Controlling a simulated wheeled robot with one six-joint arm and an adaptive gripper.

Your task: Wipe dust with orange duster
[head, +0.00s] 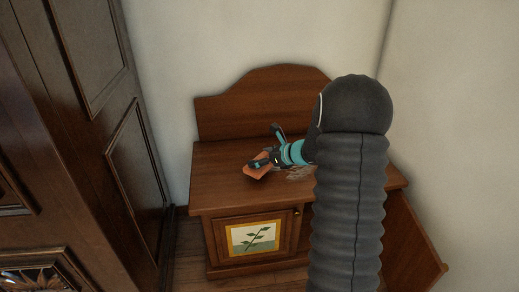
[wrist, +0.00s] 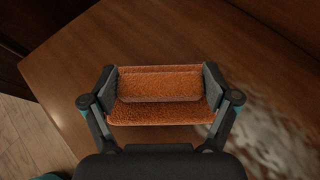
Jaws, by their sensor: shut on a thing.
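The orange duster (head: 257,172) is at my gripper (head: 266,162), over the top of a brown wooden cabinet (head: 222,189). In the wrist view the fuzzy orange duster (wrist: 160,108) sits between the two fingers of my gripper (wrist: 160,88), which are shut on it. Whether the duster touches the wood I cannot tell. A pale patch of dust (wrist: 275,140) lies on the cabinet top, to the right of the duster. In the head view part of the dust (head: 299,172) shows beside my arm, which hides the rest.
The cabinet has a raised back panel (head: 265,101) and a front door with a leaf picture (head: 253,237). A dark armoire (head: 85,140) stands close on the left. Pale walls close in behind and at the right. The cabinet top's left part is clear.

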